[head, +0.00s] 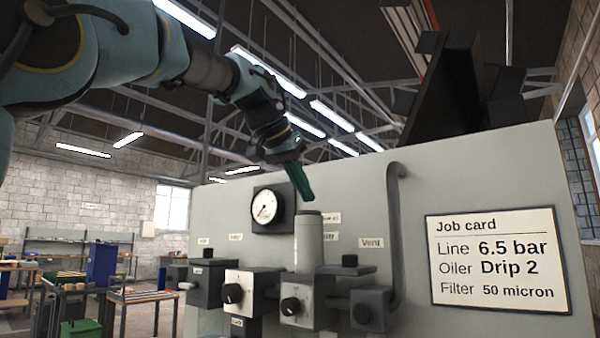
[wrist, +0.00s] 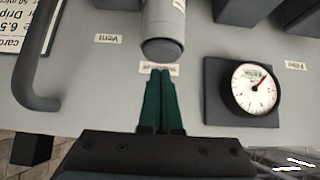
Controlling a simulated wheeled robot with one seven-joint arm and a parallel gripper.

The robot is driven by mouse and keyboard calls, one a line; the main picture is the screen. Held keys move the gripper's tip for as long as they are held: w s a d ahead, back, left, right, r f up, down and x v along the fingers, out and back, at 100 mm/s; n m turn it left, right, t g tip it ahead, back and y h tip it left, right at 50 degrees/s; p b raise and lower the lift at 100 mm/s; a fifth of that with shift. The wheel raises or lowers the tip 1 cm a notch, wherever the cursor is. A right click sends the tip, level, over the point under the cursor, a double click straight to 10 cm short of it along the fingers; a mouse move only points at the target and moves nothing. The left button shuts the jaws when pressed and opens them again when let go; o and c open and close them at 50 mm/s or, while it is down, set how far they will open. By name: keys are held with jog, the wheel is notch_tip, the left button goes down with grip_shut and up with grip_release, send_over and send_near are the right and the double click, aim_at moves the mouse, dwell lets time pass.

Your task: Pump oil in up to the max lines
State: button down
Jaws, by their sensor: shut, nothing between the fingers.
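A pale upright cylinder with a darker grey top (head: 309,243) stands above a grey block with a dial knob (head: 291,306) on the panel. Its end also shows in the wrist view (wrist: 162,28), where the picture is turned over. My gripper (head: 308,198) has green fingers, shut and empty. Its tips are just above the cylinder's top; whether they touch it cannot be told. In the wrist view the fingertips (wrist: 161,73) point at a small label just short of the cylinder. No max lines or oil level can be made out.
A round gauge (head: 265,206) is left of the cylinder. A second dialled block (head: 233,290), a lever valve (head: 205,283) and a "Vent" fitting (head: 372,308) line the panel. A bent pipe (head: 397,240) rises at right, beside the job card (head: 495,258). Benches stand far left.

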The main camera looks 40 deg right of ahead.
jog(key=shift+f, duration=0.7)
jog(key=shift+f+b, duration=0.6)
jog(key=shift+f, duration=0.5)
jog(key=shift+r+p, duration=0.45)
notch_tip(320, 180, up, 4)
jog(key=p, duration=0.3)
jog(key=shift+a+r+p, duration=0.15)
jog(key=shift+r+p, duration=0.05)
jog(key=shift+p, duration=0.2)
jog(key=b+v, duration=0.1)
jog(key=v, duration=0.8)
jog(key=shift+a+b, duration=0.2)
jog(key=shift+b, duration=0.1)
